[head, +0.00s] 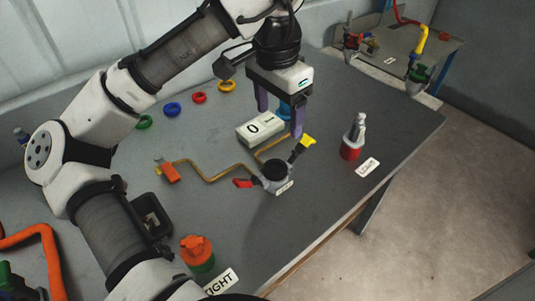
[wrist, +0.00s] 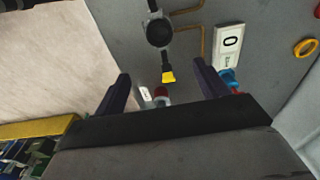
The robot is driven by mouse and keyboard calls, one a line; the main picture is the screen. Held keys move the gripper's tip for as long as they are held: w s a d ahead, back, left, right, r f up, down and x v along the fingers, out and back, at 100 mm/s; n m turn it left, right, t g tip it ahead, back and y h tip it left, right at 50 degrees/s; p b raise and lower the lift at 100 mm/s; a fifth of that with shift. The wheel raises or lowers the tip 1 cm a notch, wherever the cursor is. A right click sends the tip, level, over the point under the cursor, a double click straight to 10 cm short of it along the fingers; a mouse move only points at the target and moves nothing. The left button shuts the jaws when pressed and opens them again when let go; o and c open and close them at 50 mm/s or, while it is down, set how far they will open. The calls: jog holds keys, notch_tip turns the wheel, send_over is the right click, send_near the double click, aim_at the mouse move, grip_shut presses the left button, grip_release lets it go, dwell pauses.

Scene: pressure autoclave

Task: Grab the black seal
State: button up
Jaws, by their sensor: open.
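I cannot tell whether this top is the black seal. No separate black ring is seen among the loose rings.
Green (head: 144,122), blue (head: 172,109), red (head: 199,97) and yellow (head: 227,86) rings lie along the back left. The display box (head: 260,129), brass pipes (head: 205,172), red-based part (head: 350,148) and orange-topped part (head: 197,252) stand around the vessel. The table's right front is clear.

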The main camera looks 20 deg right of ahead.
send_near(274, 163)
jog(key=s+f, duration=0.2)
jog(key=shift+y, duration=0.4)
jog(key=shift+a+f+p, duration=0.1)
jog(key=shift+f+p, duration=0.6)
jog(key=shift+f, duration=2.05)
jog(key=c, duration=1)
jog(key=shift+c, duration=0.2)
